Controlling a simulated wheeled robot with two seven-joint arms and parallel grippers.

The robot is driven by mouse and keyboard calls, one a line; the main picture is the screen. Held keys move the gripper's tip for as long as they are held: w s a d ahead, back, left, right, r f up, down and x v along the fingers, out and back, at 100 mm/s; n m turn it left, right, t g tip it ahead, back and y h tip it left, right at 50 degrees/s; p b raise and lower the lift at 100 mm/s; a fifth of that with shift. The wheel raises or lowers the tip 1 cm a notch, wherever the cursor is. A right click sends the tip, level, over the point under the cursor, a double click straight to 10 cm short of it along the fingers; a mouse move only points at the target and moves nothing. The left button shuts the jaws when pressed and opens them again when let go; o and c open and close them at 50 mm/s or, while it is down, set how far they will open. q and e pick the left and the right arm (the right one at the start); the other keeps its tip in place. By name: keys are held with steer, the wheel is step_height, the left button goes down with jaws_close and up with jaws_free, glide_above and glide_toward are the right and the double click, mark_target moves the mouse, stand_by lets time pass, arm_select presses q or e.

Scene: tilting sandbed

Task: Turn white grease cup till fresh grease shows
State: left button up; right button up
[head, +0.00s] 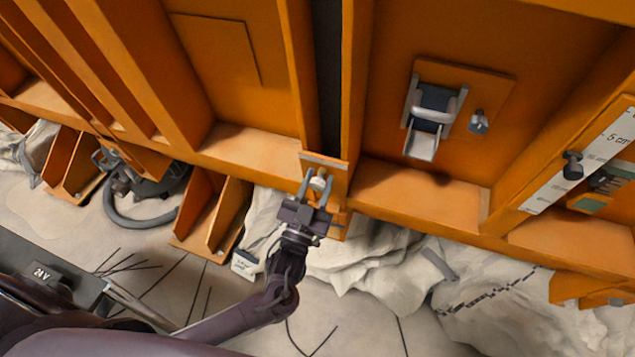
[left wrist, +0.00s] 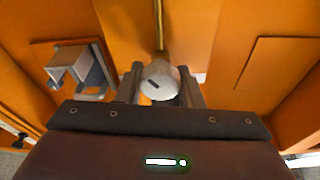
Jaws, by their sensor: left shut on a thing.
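The white grease cup (head: 318,183) sits on the orange frame at the foot of a dark vertical gap. In the left wrist view the cup (left wrist: 160,82) is a round white cap with a short dark mark on its face. My left gripper (head: 316,187) reaches up to it, with one finger on each side, and is shut on the cup. The fingers (left wrist: 161,85) also flank it in the left wrist view. No grease can be made out around the cup. My right gripper is not in view.
A grey latch (head: 432,118) is mounted on the orange panel to the right, beside a small grey knob (head: 478,122). A white scale strip (head: 585,155) is at the far right. A coiled dark hose (head: 140,205) lies left. Orange ribs stand close around the cup.

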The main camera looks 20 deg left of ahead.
mark_target(317, 189)
arm_select(q)
steer(key=m+h+p, duration=0.1)
steer(key=m, duration=0.2)
steer(key=m+h+p, duration=0.1)
steer(key=m, duration=0.3)
steer(key=shift+r+g, duration=0.1)
steer(key=shift+g, duration=0.3)
steer(key=m+g+h+p, duration=0.1)
steer(key=m+p, duration=0.1)
steer(key=m, duration=0.3)
steer(key=shift+d+m, duration=0.1)
steer(key=shift+m, duration=0.2)
steer(key=o, duration=1)
steer(key=shift+c, duration=0.2)
steer(key=v, duration=0.2)
steer(key=b+v, duration=0.1)
steer(key=v, duration=0.1)
steer(key=b+v, duration=0.1)
steer(key=v, duration=0.2)
steer(key=shift+w+f, duration=0.15)
steer(key=shift+f, duration=0.1)
steer(key=shift+s, duration=0.5)
